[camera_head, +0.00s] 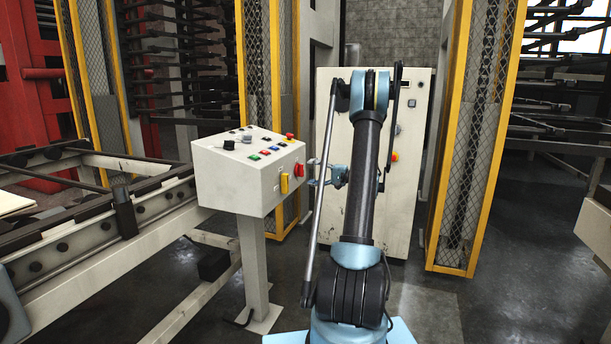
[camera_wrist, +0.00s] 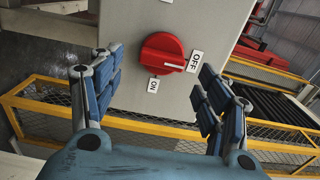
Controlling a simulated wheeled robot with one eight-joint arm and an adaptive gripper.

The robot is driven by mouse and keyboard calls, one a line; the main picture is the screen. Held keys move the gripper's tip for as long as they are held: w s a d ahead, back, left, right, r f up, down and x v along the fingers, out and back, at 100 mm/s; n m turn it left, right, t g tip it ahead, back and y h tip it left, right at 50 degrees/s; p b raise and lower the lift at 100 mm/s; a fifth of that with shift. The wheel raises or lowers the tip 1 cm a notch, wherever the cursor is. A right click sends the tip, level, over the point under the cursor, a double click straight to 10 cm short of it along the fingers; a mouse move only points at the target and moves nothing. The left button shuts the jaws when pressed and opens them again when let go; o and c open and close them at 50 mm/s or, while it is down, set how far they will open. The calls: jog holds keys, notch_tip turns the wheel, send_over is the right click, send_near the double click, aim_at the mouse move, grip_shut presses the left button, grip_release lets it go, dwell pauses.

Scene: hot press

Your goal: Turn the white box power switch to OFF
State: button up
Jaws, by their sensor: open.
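The white box (camera_head: 232,177) stands on a pedestal in the head view, with a red rotary power switch (camera_head: 299,170) on its right side. In the wrist view, the red switch (camera_wrist: 162,55) is near the upper middle of the white box face (camera_wrist: 128,88). An OFF label (camera_wrist: 194,61) lies to its right and an ON label (camera_wrist: 153,85) below it. The raised grip of the switch appears to run roughly left to right; its exact setting is hard to tell. My gripper (camera_wrist: 158,90) is open, blue fingers either side of the switch in view, apparently not touching it. It also shows right of the box (camera_head: 318,172).
A tall pale cabinet (camera_head: 405,200) stands behind my arm. Yellow-framed mesh guards (camera_head: 474,140) and a roller conveyor (camera_head: 100,215) flank the area. Floor at right is open.

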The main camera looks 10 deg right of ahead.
jog(key=v, duration=0.7)
jog(key=shift+d, duration=0.25)
jog(key=shift+s, duration=0.15)
jog(key=s+a+r+n+g+h, duration=0.1)
jog(key=s+a+r+g+h, duration=0.25)
jog(key=s+a, duration=0.65)
jog(key=s+a+n+g+h, duration=0.1)
jog(key=s+a+h, duration=0.1)
jog(key=s+a, duration=0.3)
jog(key=s+a+g+h, duration=0.1)
jog(key=s+a+h, duration=0.1)
jog(key=s, duration=0.5)
jog(key=s+d+f+n+h, duration=0.1)
jog(key=s+f, duration=0.3)
jog(key=s, duration=0.5)
jog(key=s+d+f+n+g+h, duration=0.1)
jog(key=s+f+h, duration=0.3)
jog(key=s, duration=0.5)
jog(key=s+d+f+n+h, duration=0.2)
jog(key=s+f+h, duration=0.1)
jog(key=s, duration=0.7)
jog(key=shift+d+f, duration=0.4)
jog(key=shift+f, duration=0.35)
